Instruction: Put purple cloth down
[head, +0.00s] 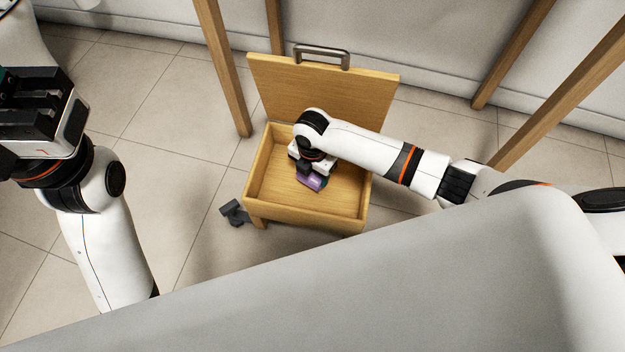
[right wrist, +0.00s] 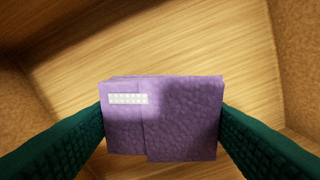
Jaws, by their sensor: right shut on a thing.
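The purple cloth (right wrist: 180,120) is a folded, block-like bundle with a small white patch on its left part in the right wrist view. My right gripper (right wrist: 161,122) is shut on it, one dark green finger at each side. In the head view the cloth (head: 313,183) shows below my right gripper (head: 311,175), inside the open wooden box (head: 258,172). Whether the cloth touches the box floor I cannot tell. My left gripper (head: 30,115) is at the far left, away from the box; its fingers are not clear.
The box's lid (head: 330,90) stands raised at the back, with a metal handle (head: 322,56). The box floor around the cloth looks bare. Wooden legs (head: 222,65) stand behind the box. A caster (head: 235,212) shows at its front left. A grey surface (head: 400,280) fills the foreground.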

